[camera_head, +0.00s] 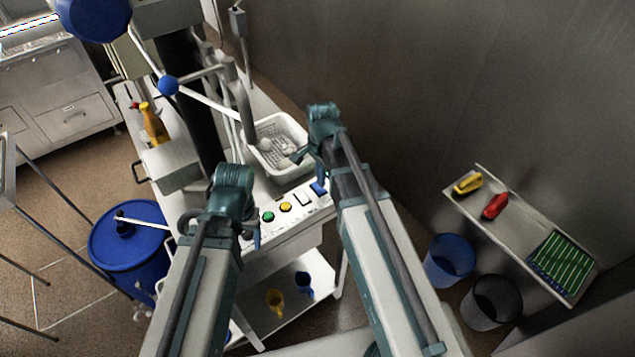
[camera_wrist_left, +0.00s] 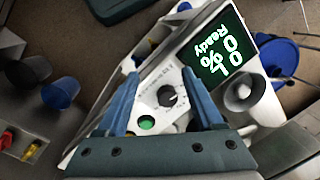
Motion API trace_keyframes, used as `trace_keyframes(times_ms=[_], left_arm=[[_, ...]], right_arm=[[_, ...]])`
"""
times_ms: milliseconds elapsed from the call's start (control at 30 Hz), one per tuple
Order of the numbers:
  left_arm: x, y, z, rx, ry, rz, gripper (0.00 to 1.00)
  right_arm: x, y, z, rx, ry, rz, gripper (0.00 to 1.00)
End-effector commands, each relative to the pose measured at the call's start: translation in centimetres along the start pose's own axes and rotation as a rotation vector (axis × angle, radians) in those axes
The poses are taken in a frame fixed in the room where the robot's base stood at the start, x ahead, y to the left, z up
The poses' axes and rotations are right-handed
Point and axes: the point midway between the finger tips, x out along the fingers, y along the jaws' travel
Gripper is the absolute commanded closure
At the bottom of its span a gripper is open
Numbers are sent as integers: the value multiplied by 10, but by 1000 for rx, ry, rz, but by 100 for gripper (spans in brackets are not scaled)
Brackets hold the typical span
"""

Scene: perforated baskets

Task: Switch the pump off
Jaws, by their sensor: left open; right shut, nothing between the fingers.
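The control panel (camera_head: 290,220) is on the front of the white bench. Its green button (camera_head: 268,216), yellow button (camera_head: 285,206) and blue part (camera_head: 319,188) show in the head view. In the left wrist view, a dark round knob (camera_wrist_left: 167,95) with a scale shows between the fingers, beside the green button (camera_wrist_left: 147,122). A lit display (camera_wrist_left: 222,60) reads "Ready" and a percentage. My left gripper (camera_wrist_left: 160,75) is open over the panel; contact with the knob cannot be told. My right gripper (camera_head: 298,154) is shut and empty by the white basket (camera_head: 280,172).
A grey round fitting (camera_wrist_left: 243,92) stands beside the display. A blue drum (camera_head: 125,240) is left of the bench, with a yellow bottle (camera_head: 154,125) behind. Blue and yellow mugs sit on the lower shelf. Bins (camera_head: 450,260) and a side shelf (camera_head: 520,235) are at right.

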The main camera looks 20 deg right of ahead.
Motion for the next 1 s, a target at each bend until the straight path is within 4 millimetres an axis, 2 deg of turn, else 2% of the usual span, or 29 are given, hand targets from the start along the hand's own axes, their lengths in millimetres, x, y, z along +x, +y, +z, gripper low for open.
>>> trace_keyframes(times_ms=[33, 500, 1000], left_arm=[[-8, -1, 0, -1, 0, 0, 31], [-43, -4, 2, -9, 0, 2, 31], [-44, -4, 3, -10, 0, 2, 31]], right_arm=[[-8, 0, 0, 0, 0, 0, 100], [-43, 0, 0, 0, 0, 0, 100], [-44, 0, 0, 0, 0, 0, 100]])
